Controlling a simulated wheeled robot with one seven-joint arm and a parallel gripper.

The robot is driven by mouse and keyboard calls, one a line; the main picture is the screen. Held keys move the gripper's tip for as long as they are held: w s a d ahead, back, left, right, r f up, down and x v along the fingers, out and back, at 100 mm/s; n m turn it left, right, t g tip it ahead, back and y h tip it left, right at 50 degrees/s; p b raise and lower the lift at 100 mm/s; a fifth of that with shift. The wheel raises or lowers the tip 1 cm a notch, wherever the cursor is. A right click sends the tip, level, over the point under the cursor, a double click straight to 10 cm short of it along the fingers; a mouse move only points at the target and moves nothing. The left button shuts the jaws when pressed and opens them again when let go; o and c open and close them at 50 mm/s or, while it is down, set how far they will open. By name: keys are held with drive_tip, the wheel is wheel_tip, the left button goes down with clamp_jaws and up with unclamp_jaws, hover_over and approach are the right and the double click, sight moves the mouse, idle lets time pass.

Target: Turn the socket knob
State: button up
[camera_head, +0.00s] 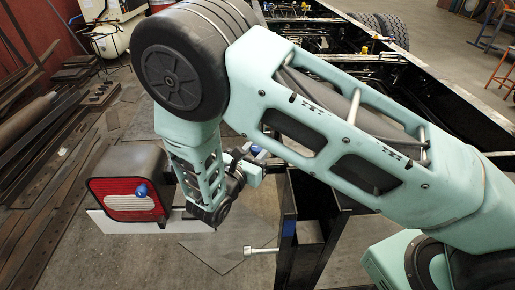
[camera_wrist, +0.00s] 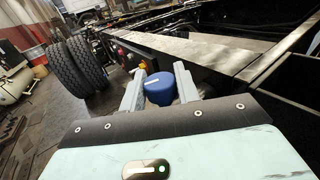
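A blue round knob (camera_wrist: 159,88) shows in the wrist view, in front of the black chassis frame. My gripper (camera_wrist: 160,90) has its two grey fingers apart, one on each side of the knob; whether they touch it is hard to tell. In the head view a small patch of blue (camera_head: 257,151) shows just past my gripper (camera_head: 250,169), which is largely hidden by my arm. A second blue knob (camera_head: 141,191) is on the red-and-white tail light (camera_head: 118,200) at the left.
Tyres (camera_wrist: 77,68) stand left in the wrist view. Metal bars lie on the left floor.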

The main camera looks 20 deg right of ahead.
sight(257, 154)
drive_tip(key=shift+n+t+y, duration=0.4)
drive_tip(key=shift+c, duration=0.2)
drive_tip(key=shift+s+n+t+y, duration=0.1)
drive_tip(key=shift+n+t+y, duration=0.8)
drive_tip(key=shift+t+y, duration=0.15)
drive_tip(key=shift+n+t+y, duration=1.35)
drive_tip(key=shift+n+y, duration=0.45)
drive_tip(key=shift+y, duration=0.65)
drive_tip(key=o, duration=1)
drive_tip(key=shift+c, duration=0.2)
drive_tip(key=shift+a, duration=0.1)
drive_tip(key=b+v, duration=0.1)
drive_tip(key=v, duration=0.5)
drive_tip(key=shift+f, duration=0.1)
drive_tip(key=shift+s+a, duration=0.1)
drive_tip(key=shift+s, duration=0.65)
